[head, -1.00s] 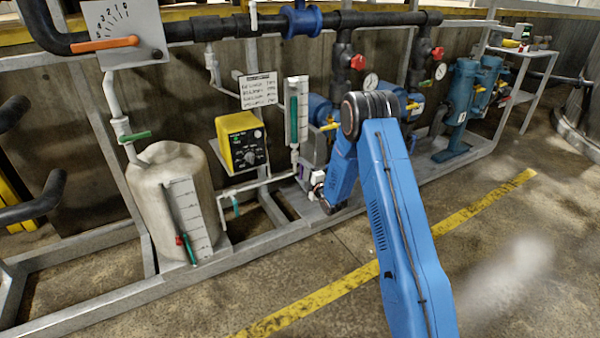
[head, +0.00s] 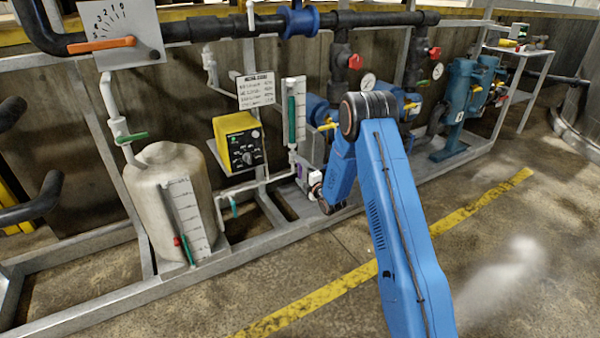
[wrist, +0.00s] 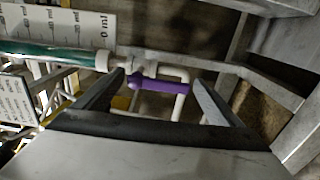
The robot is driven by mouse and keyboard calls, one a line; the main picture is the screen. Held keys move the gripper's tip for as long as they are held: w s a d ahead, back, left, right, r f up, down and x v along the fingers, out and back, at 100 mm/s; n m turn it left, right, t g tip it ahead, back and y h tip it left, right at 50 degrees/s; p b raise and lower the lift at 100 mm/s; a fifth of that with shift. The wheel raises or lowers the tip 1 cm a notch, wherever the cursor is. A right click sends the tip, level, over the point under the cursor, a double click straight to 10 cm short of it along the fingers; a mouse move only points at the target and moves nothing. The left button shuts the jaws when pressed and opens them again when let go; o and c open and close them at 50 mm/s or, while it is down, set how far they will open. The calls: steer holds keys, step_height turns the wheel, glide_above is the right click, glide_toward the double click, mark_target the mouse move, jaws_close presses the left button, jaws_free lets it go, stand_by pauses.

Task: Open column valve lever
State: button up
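The column valve lever (wrist: 160,86) is purple and lies across the wrist view, at the end of the clear column with green fluid (wrist: 45,55). My gripper (wrist: 158,82) is open, with one fingertip on either side of the purple lever in the wrist view. I cannot tell whether either finger touches it. My arm hides most of the gripper in the head view.
White pipes (wrist: 150,66) run close around the lever. A yellow control box (head: 238,143) and a beige tank (head: 170,200) stand to the left. Blue pumps and grey frame rails (head: 265,237) surround the area. The floor in front is clear.

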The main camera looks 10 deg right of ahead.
steer(key=v, duration=1.7)
steer(key=shift+s, duration=0.2)
steer(key=shift+r, duration=0.1)
